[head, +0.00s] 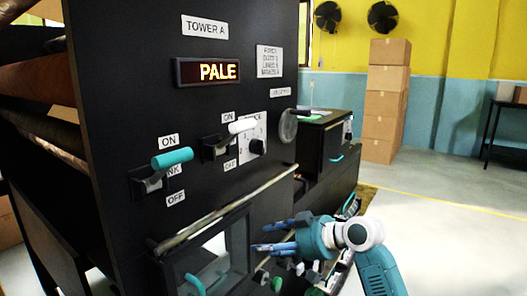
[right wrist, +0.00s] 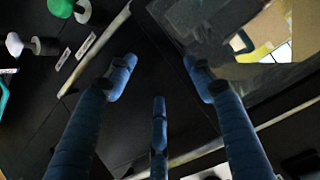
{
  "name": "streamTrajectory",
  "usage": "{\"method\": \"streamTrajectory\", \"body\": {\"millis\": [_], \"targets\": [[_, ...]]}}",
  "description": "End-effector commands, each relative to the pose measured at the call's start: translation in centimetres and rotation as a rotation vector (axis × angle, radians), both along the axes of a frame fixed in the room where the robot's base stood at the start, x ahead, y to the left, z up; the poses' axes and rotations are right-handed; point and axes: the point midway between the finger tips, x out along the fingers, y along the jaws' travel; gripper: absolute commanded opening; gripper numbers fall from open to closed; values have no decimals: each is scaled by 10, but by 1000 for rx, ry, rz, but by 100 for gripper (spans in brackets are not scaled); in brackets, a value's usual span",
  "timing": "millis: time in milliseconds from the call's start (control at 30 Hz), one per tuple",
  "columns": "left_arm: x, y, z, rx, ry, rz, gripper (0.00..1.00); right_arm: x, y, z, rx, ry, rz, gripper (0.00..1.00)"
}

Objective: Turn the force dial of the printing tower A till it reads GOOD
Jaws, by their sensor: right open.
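The black front panel of tower A (head: 130,95) fills the left of the head view, under a TOWER A sign. Its lit display (head: 207,71) reads PALE. A small black dial (head: 258,146) sits on a white scale plate, partly behind a white-handled lever (head: 238,127); its pointer is too small to read. My right gripper (head: 268,246) is low in front of the panel, below and apart from the dial. Its blue fingers are spread and empty in the right wrist view (right wrist: 158,85). The dial does not clearly show there. My left gripper is not in view.
A teal-handled lever (head: 172,158) sticks out left of the white one. A round grey disc (head: 289,126) stands out right of the dial. A metal rail (head: 225,212) runs below the levers. Green and white knobs (right wrist: 61,7) show in the wrist view. Stacked boxes (head: 385,100) stand far back.

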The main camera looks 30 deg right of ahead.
Motion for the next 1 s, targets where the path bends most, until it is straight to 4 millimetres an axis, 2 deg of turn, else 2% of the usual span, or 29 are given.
{"method": "streamTrajectory", "body": {"millis": [33,100,200,300,333,433,567,1000], "targets": [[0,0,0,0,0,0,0,10,-19,46,39,-83,-6,53],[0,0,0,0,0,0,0,14,-39,101,93,-189,-3,53],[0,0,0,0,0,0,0,11,-62,167,155,-316,4,53],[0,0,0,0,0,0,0,3,-76,208,199,-400,13,53],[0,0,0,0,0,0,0,2,-79,216,206,-417,14,53],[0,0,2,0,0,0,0,1,-82,230,220,-446,19,53],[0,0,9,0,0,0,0,12,-77,233,225,-447,20,53],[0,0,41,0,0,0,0,84,-47,232,224,-445,19,53]]}}
